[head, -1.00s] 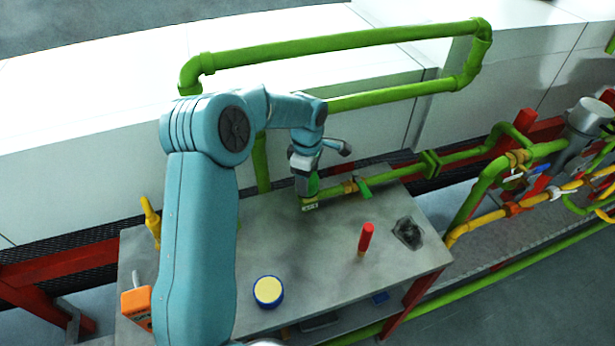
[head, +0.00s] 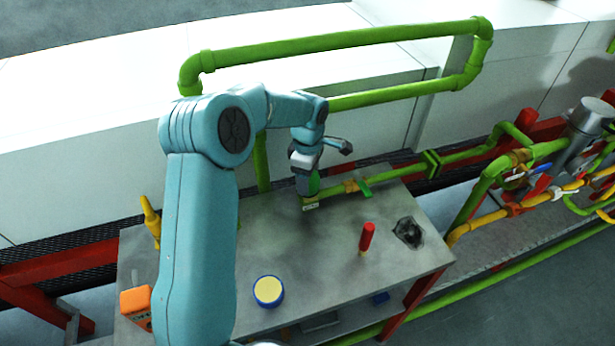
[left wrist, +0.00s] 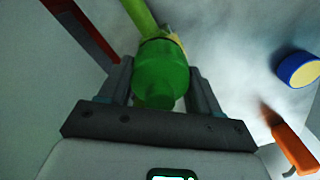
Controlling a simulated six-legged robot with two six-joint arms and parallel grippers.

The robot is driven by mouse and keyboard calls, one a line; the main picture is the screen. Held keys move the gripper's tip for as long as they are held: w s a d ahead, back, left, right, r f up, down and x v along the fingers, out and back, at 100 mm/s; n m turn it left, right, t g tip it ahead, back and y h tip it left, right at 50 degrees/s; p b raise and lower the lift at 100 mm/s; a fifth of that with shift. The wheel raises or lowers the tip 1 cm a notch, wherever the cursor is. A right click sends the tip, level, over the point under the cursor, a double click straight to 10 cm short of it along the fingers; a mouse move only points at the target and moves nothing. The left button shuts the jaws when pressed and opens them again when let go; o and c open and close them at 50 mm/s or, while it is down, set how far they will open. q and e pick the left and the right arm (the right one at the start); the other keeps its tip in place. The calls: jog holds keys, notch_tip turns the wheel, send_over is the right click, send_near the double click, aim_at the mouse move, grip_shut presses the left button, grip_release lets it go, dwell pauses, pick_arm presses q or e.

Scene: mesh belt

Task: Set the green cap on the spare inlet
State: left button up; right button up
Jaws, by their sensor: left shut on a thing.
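My left gripper (head: 309,188) points down at the left end of the green pipe on the bench, its fingers shut on the green cap. The green cap (left wrist: 160,72) sits between both fingers in the left wrist view; only a sliver of it shows in the head view (head: 315,183). The spare inlet appears to be this pipe end (head: 326,193), with a small pale tag at its foot. In the left wrist view the cap overlaps the pipe's yellowish end (left wrist: 174,40). I cannot tell whether the cap is seated on it. My right gripper is out of view.
A yellow fitting (head: 150,218) stands at the back left. A green pipe loop (head: 340,40) rises behind.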

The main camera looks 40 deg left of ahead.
pick_arm(q)
jog(key=shift+f+b, duration=0.6)
jog(key=shift+f, duration=0.05)
jog(key=o, duration=0.9)
jog(key=shift+r+p, duration=3.6)
jog(key=shift+r, duration=2)
